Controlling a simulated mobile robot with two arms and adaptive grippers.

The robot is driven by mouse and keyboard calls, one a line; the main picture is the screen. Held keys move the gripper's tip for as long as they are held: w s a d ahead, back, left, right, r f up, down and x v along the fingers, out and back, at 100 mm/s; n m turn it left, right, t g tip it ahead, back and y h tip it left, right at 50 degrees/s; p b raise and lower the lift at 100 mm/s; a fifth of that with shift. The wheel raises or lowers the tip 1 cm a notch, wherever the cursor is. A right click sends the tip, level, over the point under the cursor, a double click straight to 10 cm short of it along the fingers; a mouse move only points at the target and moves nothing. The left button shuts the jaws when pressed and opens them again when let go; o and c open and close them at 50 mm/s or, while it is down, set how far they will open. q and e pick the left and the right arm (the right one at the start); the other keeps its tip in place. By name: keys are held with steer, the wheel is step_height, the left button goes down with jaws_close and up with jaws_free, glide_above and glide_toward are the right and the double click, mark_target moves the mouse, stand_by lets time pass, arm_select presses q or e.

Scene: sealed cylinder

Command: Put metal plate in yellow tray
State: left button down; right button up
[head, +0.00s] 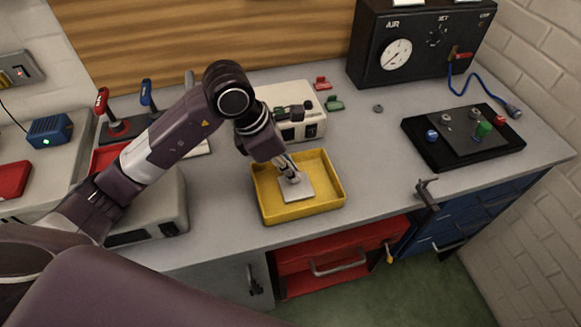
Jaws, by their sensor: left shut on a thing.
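The yellow tray (329,198) sits on the grey workbench near its front edge. A small light-grey metal plate (296,190) shows within the tray's outline, under my left gripper. My left gripper (290,176) points down over the tray and is shut on the metal plate. I cannot tell whether the plate touches the tray floor or hangs just above it. The fingertips are small in the picture and partly merge with the plate. My right gripper is not in view.
A cream device (309,126) stands just behind the tray. A black air gauge box (412,50) is at the back right, and a black panel (420,142) lies at right. A clamp (427,192) is on the front edge. Bench right of the tray is clear.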

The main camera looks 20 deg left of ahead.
arm_select(q)
steer(key=shift+f, duration=0.1)
steer(key=shift+f, duration=0.1)
steer(key=c, duration=2.5)
jaws_free()
steer(key=shift+f, duration=0.1)
steer(key=o, duration=0.5)
steer(key=shift+r, duration=0.25)
steer(key=shift+a+r, duration=0.15)
steer(key=shift+r, duration=0.2)
steer(key=b+v, duration=0.1)
steer(key=v, duration=1)
steer(key=shift+s+r, duration=0.1)
steer(key=shift+s, duration=0.1)
